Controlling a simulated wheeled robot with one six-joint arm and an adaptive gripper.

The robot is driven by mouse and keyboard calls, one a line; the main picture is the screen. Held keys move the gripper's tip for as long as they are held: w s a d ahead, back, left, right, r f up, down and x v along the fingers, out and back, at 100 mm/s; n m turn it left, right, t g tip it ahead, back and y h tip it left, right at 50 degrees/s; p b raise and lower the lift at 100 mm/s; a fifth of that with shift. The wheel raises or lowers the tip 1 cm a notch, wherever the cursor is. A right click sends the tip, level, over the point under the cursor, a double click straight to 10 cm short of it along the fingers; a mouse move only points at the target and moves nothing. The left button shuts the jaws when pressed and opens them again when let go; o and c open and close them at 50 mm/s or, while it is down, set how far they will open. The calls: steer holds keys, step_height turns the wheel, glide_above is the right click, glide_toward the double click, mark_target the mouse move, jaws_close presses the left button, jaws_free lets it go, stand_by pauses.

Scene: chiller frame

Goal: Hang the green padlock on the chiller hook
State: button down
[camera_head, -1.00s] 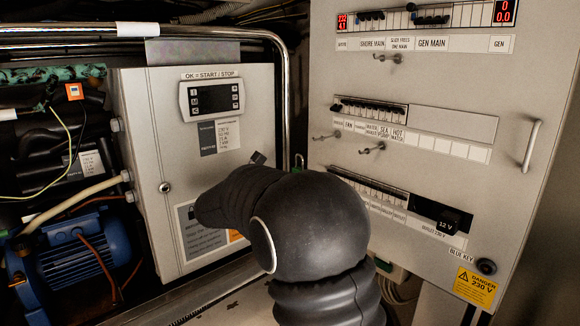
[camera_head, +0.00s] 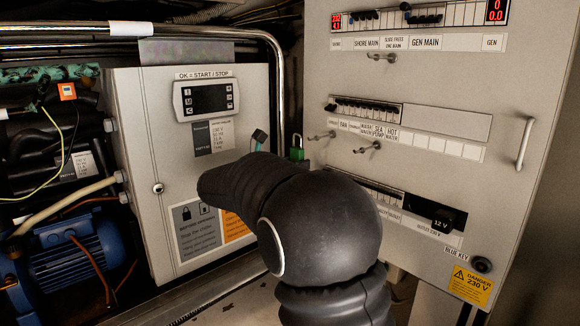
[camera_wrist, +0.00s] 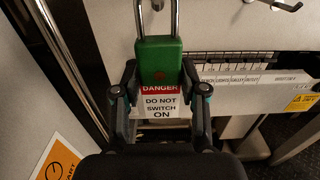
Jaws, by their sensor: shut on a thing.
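The green padlock (camera_wrist: 158,62) is upright between the fingers of my gripper (camera_wrist: 159,78) in the wrist view, its steel shackle pointing up and out of the frame. A white and red tag (camera_wrist: 162,104) reading "DANGER DO NOT SWITCH ON" shows below it. In the head view the padlock (camera_head: 297,153) shows just above my arm, which hides most of my gripper. The panel carries a left hook (camera_head: 320,135), a middle hook (camera_head: 367,147) and an upper hook (camera_head: 382,56). I cannot read which is the chiller's. A small metal tip (camera_wrist: 157,5) shows inside the shackle's outline; contact is unclear.
The grey control box (camera_head: 140,150) with a display stands left of my arm. A chrome pipe (camera_head: 281,90) runs between it and the switch panel (camera_head: 450,85). Breaker rows and a panel handle (camera_head: 526,145) stick out. A blue motor (camera_head: 75,270) sits at lower left.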

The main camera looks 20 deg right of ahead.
steer(key=f+x, duration=0.1)
steer(key=x, duration=0.5)
steer(key=shift+f+b, duration=0.15)
steer(key=shift+b, duration=0.2)
stand_by(0.5)
steer(key=shift+d, duration=0.2)
stand_by(0.4)
steer(key=c, duration=0.5)
jaws_free()
steer(key=shift+c, duration=0.2)
steer(key=shift+f, duration=0.1)
